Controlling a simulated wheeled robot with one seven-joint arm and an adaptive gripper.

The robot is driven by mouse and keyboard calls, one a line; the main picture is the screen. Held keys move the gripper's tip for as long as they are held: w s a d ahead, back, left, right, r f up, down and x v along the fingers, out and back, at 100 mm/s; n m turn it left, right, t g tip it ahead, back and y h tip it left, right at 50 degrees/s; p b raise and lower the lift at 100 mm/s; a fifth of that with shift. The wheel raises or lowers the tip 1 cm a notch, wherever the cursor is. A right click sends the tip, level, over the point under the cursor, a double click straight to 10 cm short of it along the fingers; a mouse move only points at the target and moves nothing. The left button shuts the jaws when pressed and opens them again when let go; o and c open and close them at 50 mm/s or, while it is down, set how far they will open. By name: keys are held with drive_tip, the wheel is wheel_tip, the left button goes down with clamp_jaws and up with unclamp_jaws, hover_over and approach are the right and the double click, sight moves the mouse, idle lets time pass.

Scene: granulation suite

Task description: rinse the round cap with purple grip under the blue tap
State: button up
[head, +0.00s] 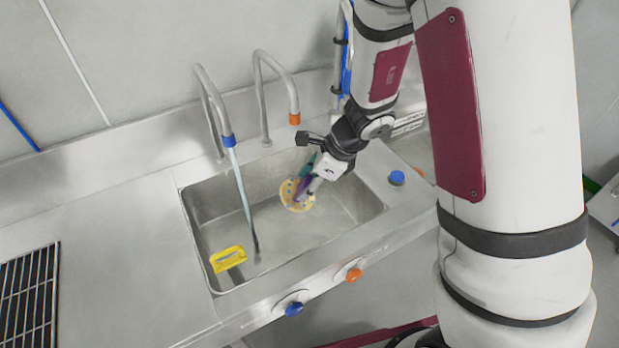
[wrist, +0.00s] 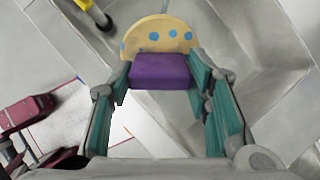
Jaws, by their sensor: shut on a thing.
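The round cap (head: 291,196) is a pale yellow disc with blue dots and a purple grip. In the wrist view the cap (wrist: 160,36) is beyond the purple grip (wrist: 160,71), with its dotted face partly hidden by it. My gripper (head: 307,182) is shut on the purple grip, its teal fingers on either side. It holds the cap over the sink basin, tilted. The blue tap (head: 228,140), a bent steel spout with a blue collar, stands left of the cap. A bluish stream of water (head: 242,190) runs from it into the basin, apart from the cap in the picture.
The steel sink (head: 335,222) has an orange-tipped tap (head: 295,118) behind, with no stream. A yellow item (head: 228,259) sits at the basin's front left. Blue (head: 293,309) and orange (head: 354,275) knobs are on the front. A black rack (head: 30,298) lies left; the counter between is clear.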

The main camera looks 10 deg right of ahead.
sight(288, 186)
drive_tip(key=shift+s+a+r+m, duration=0.1)
drive_tip(key=shift+s+r+m, duration=0.1)
drive_tip(key=shift+r+m, duration=0.2)
drive_tip(key=shift+w+f, duration=0.1)
drive_tip(key=shift+w, duration=0.05)
drive_tip(key=shift+w+a+f+b, duration=0.2)
drive_tip(key=shift+w+a, duration=0.35)
drive_tip(key=shift+a, duration=0.15)
drive_tip(key=shift+w+a+f+b, duration=0.15)
drive_tip(key=shift+w+a+b, duration=0.05)
drive_tip(key=shift+w+a, duration=0.4)
drive_tip(key=w+a+f+b, duration=0.2)
drive_tip(key=w+a, duration=0.3)
drive_tip(key=a, duration=0.3)
drive_tip(key=shift+w+a, duration=0.3)
drive_tip(key=shift+w, duration=0.1)
drive_tip(key=shift+w+d, duration=0.35)
drive_tip(key=shift+w, duration=0.15)
drive_tip(key=shift+s+a, duration=0.1)
drive_tip(key=shift+s, duration=0.05)
drive_tip(key=shift+s+a, duration=0.25)
drive_tip(key=shift+s, duration=0.1)
